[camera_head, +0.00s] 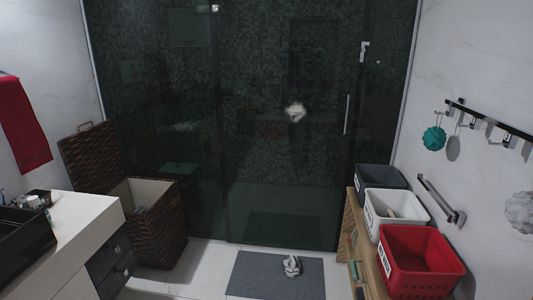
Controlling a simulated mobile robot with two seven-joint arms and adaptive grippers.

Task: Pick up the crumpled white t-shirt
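A crumpled white cloth, which looks like the t-shirt (292,265), lies on a grey bath mat (246,272) on the floor, near the bottom centre of the head view. It is small in the picture and its folds are hard to make out. Neither of my grippers shows in the head view.
An open wicker hamper (157,236) stands left of the mat beside a white counter (82,235) with a black sink (22,232). A wooden bench (369,262) with grey, white and red baskets (412,281) stands right. A dark glass shower (270,190) closes the back.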

